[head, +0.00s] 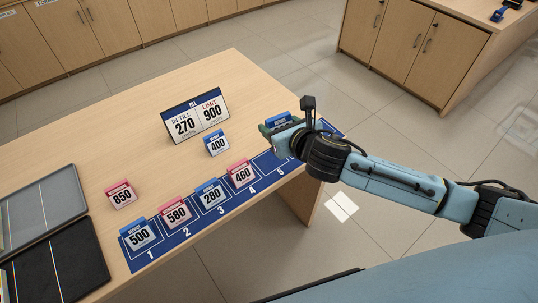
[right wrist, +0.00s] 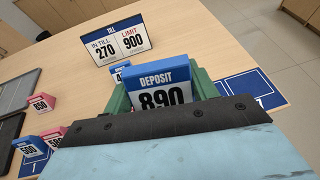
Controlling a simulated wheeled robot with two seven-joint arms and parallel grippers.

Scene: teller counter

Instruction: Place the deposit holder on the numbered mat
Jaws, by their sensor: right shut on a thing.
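My right gripper (head: 278,129) is shut on a blue deposit holder (head: 279,118) over the far right part of the numbered mat. In the right wrist view the holder (right wrist: 163,88) reads DEPOSIT 890 between the green fingers (right wrist: 163,90). I cannot tell whether it touches the mat. The blue numbered mat (head: 262,163) runs along the table's near edge. Blue 500 (head: 139,236), pink 580 (head: 175,213), blue 280 (head: 211,194) and pink 460 (head: 241,174) holders stand at numbers 1 to 4. The gripper hides part of the mat's far end. My left gripper is out of view.
A blue 400 holder (head: 217,143) and a pink 850 holder (head: 120,193) stand on the table behind the mat. A till sign (head: 195,116) reads 270 in till, limit 900. Grey (head: 40,206) and black (head: 68,262) trays lie at left. The table's far part is clear.

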